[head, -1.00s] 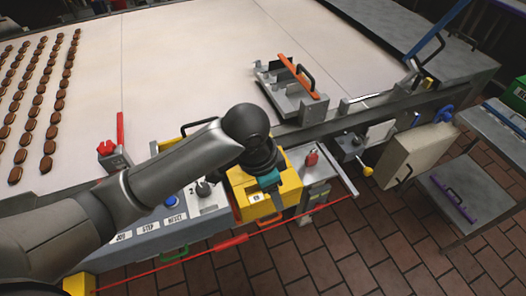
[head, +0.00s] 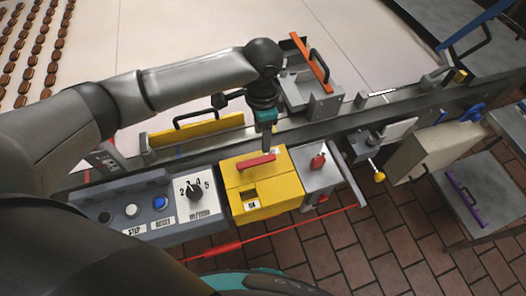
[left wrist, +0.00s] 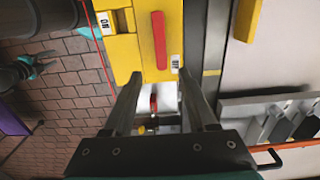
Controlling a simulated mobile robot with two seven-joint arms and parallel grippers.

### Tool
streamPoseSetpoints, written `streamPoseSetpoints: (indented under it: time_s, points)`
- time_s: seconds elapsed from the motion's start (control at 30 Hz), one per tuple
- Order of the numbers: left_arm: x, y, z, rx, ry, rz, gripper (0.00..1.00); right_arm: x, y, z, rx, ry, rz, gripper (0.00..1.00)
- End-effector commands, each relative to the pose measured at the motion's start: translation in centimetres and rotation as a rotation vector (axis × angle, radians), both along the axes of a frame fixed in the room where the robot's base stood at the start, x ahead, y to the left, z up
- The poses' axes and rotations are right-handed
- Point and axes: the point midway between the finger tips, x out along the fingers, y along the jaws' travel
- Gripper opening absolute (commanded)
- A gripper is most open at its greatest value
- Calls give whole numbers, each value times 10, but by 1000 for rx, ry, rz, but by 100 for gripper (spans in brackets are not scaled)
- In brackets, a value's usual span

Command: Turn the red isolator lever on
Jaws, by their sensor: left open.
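The red lever (head: 256,161) is a bar lying across the top of the yellow box (head: 290,190). An "ON" label (head: 251,205) marks the box's near face. In the left wrist view the lever (left wrist: 159,40) lies just ahead of the fingertips, clear of them. My left gripper (head: 268,150) points down at the far right part of the box, close to the lever's right end. Its two fingers (left wrist: 160,77) are apart with nothing between them. The head view does not show whether a finger touches the box.
Left of the box is a grey panel with buttons and a dial (head: 194,191). Right of it is a metal bracket with a red knob (head: 317,162). A red cord (head: 290,230) runs in front.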

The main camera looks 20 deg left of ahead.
Motion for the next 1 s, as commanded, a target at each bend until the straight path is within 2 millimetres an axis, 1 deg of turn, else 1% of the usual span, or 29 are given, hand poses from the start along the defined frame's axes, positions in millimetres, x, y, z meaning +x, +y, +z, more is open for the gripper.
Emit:
streamPoseSetpoints:
  time_s: [0.03,0.13,0.2,0.3,0.4,0.5,0.6,0.9,0.93,1.0]
  points:
    - [-1,0,-13,1,3,1,57,1,0,-1,0,-1,1,50]
    - [0,0,-35,2,3,1,57,4,0,-2,0,-7,1,50]
    - [-1,0,-50,1,3,2,57,11,0,-3,2,-17,1,50]
    - [0,0,-69,0,1,0,57,21,1,-4,3,-35,2,50]
    - [0,0,-84,1,1,1,57,26,2,-5,4,-44,2,50]
    - [0,-1,-93,0,0,0,57,25,2,-6,4,-43,2,50]
    - [0,0,-98,-1,-1,-1,57,24,2,-6,4,-42,2,50]
    - [0,0,-100,-1,-2,-1,57,18,1,-7,3,-30,2,50]
    - [0,0,-100,0,-1,-1,55,17,1,-7,3,-30,2,50]
    - [0,0,-100,0,-1,-1,47,17,1,-7,3,-29,2,50]
